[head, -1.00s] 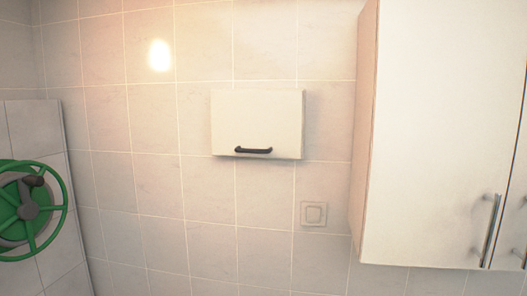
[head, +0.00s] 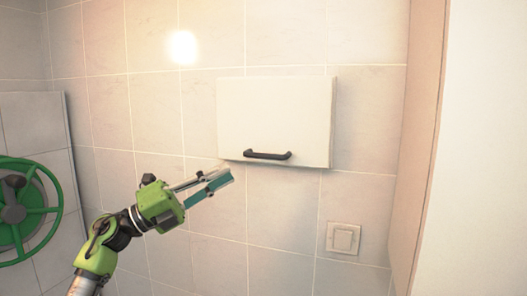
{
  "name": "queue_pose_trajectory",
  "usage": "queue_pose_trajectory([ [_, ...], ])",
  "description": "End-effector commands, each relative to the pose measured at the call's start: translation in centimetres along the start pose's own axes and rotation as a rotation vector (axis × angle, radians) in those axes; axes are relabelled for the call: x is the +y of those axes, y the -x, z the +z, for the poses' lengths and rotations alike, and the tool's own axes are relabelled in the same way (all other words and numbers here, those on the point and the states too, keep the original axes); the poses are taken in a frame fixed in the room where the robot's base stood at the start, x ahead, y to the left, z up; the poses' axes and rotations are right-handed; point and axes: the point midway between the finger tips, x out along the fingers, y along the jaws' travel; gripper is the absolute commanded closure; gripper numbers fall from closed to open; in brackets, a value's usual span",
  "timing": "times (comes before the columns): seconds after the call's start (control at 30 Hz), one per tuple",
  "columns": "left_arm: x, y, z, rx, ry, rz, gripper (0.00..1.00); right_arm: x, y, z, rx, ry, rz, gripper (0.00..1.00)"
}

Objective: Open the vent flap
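The vent flap (head: 275,115) is a cream rectangular panel on the tiled wall, and it is closed. Its dark bar handle (head: 267,155) runs along the lower edge. My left gripper (head: 222,181) reaches up from the lower left, below and left of the handle. Its fingers point to the right and slightly up, and they do not appear to touch the handle. Two fingers show with a gap between them, and nothing is seen between them. My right gripper is out of view.
A white cabinet (head: 478,150) stands close on the right, its side edge jutting toward me. A light switch (head: 343,239) is on the wall below the flap. A green handwheel (head: 57,212) is at the far left. The wall between is clear.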

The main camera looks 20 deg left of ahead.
Motion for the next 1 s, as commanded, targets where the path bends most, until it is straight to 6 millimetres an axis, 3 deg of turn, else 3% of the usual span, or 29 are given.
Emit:
queue_pose_trajectory([
  [0.03, -0.6, -1.5, 0.2, -0.001, 0.004, -0.006, 0.83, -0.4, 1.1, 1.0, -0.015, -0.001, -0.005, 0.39],
  [0.17, -0.5, -4.4, 0.2, 0.000, 0.005, -0.004, 0.83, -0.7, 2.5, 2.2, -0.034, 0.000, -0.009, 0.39],
  [0.43, -0.3, -9.1, 0.2, -0.002, 0.005, -0.003, 0.83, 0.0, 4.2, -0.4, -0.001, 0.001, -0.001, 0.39],
  [0.57, -0.1, -10.1, 0.1, -0.002, 0.004, -0.002, 0.83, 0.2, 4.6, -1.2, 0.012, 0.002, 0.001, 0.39],
  [0.93, 0.1, -10.6, 0.1, -0.002, 0.004, -0.001, 0.83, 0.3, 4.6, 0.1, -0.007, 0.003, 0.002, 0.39],
  [1.0, 0.1, -10.5, 0.1, -0.002, 0.004, -0.001, 1.00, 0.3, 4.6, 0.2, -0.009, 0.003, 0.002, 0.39],
])
